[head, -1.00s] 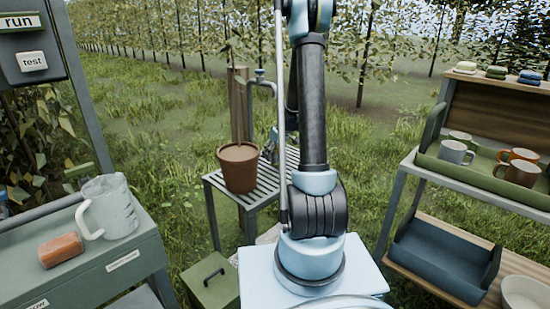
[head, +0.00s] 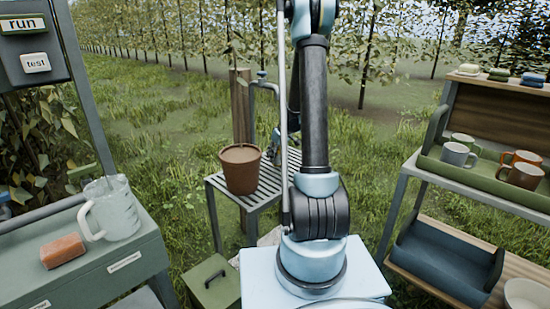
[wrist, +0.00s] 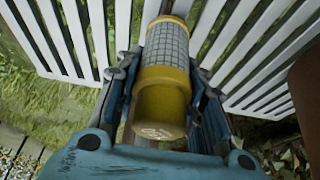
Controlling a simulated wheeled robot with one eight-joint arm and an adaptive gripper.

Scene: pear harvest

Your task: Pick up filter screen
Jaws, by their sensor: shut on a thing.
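In the wrist view, the filter screen (wrist: 166,58) is a cylinder with a grey mesh body and yellow end bands. Its yellow near end faces the camera. My gripper (wrist: 163,88) is shut on it, with one finger on each side. The slatted bench (wrist: 258,45) shows behind it; I cannot tell whether the screen still touches the bench. In the head view, the filter screen is not discernible and my arm hides much of the bench (head: 262,187).
A brown plant pot (head: 240,170) stands on the bench, close to my gripper, beside a tap post. A cabinet with a clear jug (head: 112,210) and an orange block (head: 62,250) is at left. A shelf with mugs (head: 457,155) and a blue tray (head: 445,262) is at right.

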